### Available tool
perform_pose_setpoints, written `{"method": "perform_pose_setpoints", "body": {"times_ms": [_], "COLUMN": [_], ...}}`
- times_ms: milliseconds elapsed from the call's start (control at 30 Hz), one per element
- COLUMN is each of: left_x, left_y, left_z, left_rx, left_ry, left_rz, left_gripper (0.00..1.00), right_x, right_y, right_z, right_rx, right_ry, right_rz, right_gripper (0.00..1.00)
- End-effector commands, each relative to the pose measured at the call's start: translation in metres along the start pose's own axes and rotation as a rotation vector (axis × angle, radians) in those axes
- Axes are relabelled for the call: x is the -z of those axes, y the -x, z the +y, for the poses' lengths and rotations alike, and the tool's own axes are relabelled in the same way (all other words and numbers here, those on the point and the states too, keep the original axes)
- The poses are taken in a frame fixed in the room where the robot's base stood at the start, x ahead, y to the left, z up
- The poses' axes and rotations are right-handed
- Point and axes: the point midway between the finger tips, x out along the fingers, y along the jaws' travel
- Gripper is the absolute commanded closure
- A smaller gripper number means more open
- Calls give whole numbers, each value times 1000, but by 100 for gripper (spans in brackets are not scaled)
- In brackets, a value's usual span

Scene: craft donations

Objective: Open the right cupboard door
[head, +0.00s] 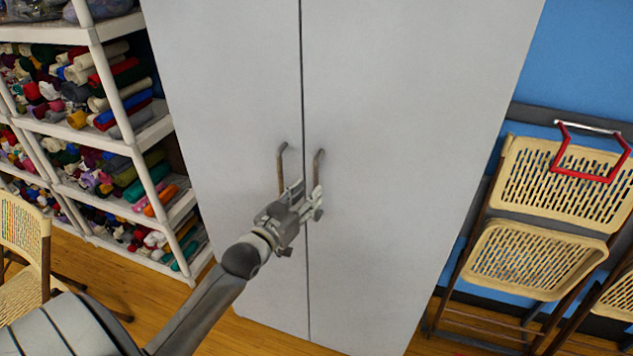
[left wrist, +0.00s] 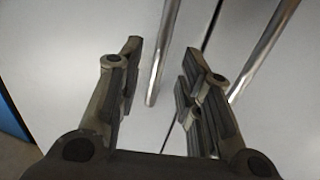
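The tall grey cupboard has a left door (head: 228,70) and a right door (head: 400,120), both shut along a narrow middle seam. The right door's handle (head: 319,163) is a vertical metal bar close to the seam. The left door's handle (head: 282,168) hangs beside it. My left gripper (head: 307,197) is at the lower part of the handles. In the left wrist view its fingers (left wrist: 155,92) are spread, with one bar (left wrist: 164,45) between them, apparently the right handle. The other bar (left wrist: 262,50) is outside the fingers. No grip on a bar shows. My right gripper is out of view.
White shelves (head: 90,190) with rolls of cloth and yarn stand left of the cupboard. Another chair (head: 25,235) is at the left edge. Some wooden floor (head: 180,305) is bare.

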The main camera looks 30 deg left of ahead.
Motion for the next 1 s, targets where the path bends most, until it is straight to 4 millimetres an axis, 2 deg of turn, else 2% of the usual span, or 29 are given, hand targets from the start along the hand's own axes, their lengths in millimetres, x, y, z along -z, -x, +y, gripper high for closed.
{"method": "perform_pose_setpoints", "body": {"times_ms": [100, 300, 733, 1000], "left_x": [2, 1, -1, -1], "left_y": [-20, -42, -49, -49], "left_z": [0, 0, 0, 0], "left_rx": [1, 0, 0, 0], "left_ry": [1, 1, 0, 0], "left_rz": [0, 0, -1, -1], "left_gripper": [66, 66, 66, 100], "right_x": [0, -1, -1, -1], "right_y": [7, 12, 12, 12], "right_z": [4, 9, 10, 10], "right_rx": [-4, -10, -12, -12], "right_ry": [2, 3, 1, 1], "right_rz": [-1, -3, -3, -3], "right_gripper": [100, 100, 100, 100]}}
